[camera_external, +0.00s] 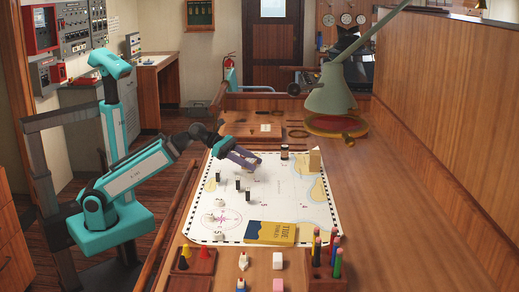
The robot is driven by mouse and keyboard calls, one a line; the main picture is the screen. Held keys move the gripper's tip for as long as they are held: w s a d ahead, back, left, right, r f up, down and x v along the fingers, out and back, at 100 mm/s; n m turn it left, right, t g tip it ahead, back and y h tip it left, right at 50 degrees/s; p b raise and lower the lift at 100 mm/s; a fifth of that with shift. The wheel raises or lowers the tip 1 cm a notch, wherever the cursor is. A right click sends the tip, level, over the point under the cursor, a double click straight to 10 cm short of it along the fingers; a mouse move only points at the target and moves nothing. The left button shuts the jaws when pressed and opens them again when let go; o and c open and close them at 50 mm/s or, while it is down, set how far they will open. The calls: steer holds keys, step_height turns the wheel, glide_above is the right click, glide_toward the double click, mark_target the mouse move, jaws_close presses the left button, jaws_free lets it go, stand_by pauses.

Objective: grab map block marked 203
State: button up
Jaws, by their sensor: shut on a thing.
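A white sea chart (290,212) lies flat on the wooden table. Several small dark upright blocks stand on its left half, one of them a dark block (247,194) near the middle. Their markings are too small to read, so I cannot tell which is 203. My gripper (250,163) reaches in from the left, low over the chart's upper left part. It is shut on a small block that its fingers mostly hide; I cannot read a number on it.
A pencil holder (326,265) stands front right. A green lamp (335,90) overhangs the far right. The table's right side is clear.

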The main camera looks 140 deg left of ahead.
steer(key=shift+s+d+b, duration=0.5)
steer(key=shift+s+b, duration=0.05)
steer(key=shift+b, duration=0.4)
steer(key=shift+r, duration=0.1)
